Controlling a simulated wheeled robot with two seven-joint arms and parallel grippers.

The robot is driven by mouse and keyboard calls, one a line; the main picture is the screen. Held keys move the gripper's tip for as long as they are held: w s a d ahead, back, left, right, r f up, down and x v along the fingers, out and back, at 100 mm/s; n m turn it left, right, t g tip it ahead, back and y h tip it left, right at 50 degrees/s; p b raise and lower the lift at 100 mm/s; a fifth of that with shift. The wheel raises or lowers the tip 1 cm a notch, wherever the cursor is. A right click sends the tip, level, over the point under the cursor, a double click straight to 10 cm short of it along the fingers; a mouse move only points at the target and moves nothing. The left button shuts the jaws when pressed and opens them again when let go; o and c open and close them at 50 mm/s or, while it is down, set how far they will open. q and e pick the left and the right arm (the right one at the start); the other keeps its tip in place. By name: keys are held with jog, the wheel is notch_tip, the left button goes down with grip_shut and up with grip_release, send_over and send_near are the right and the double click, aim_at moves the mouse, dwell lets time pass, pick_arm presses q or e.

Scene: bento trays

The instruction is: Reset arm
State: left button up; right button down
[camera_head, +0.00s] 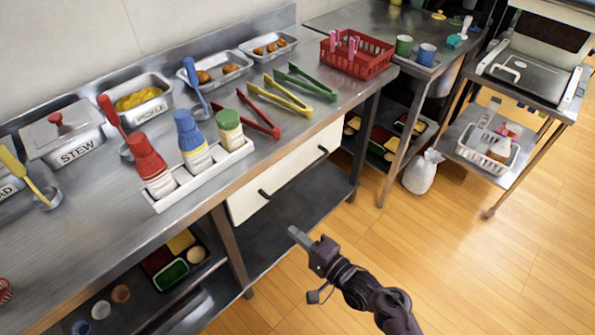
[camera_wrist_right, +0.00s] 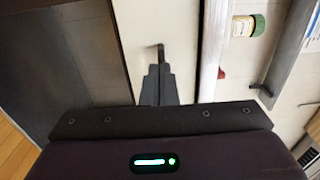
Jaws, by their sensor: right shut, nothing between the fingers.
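My right gripper (camera_head: 298,238) is in front of the steel counter, below its top and over the open lower shelf and floor. Its fingers are shut and empty. In the right wrist view the shut fingers (camera_wrist_right: 158,70) point toward the white drawer front (camera_wrist_right: 180,25); I cannot tell the gap to it. The white drawers (camera_head: 280,178) with black handles sit under the counter top, left of and beyond the gripper in the head view. My left gripper is not in view.
On the counter (camera_head: 100,245) stand a white tray (camera_head: 205,178) of sauce bottles, coloured tongs (camera_head: 285,95), a stew container (camera_head: 62,135) and a red basket (camera_head: 357,55). A bento tray (camera_head: 172,275) lies on the lower shelf.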

jog(key=s+d+f+n+g+h+p, duration=0.1)
jog(key=s+d+f+h, duration=0.25)
jog(key=f, duration=0.45)
jog(key=s+d+f+n+g+h+p, duration=0.15)
jog(key=s+d+f, duration=0.25)
jog(key=f, duration=0.4)
jog(key=s+d+f+n+g+h+p, duration=0.1)
jog(key=s+d+f+n+g+h, duration=0.2)
jog(key=f, duration=0.5)
jog(key=s+d+f+n+g+h, duration=0.1)
jog(key=s+d+f+h, duration=0.1)
jog(key=s+d, duration=0.3)
jog(key=s+d+f+n+g+h+p, duration=0.1)
jog(key=s+d+f, duration=0.4)
jog(key=s, duration=0.7)
jog(key=s+d+f+n+g+h+p, duration=0.1)
jog(key=s+d+f+n+g+h, duration=0.1)
jog(key=s, duration=0.6)
jog(key=d+f+n+g, duration=0.1)
jog(key=d+f, duration=0.1)
jog(key=d, duration=0.1)
jog(key=shift+s+d+h, duration=0.3)
jog(key=shift+s+h, duration=0.1)
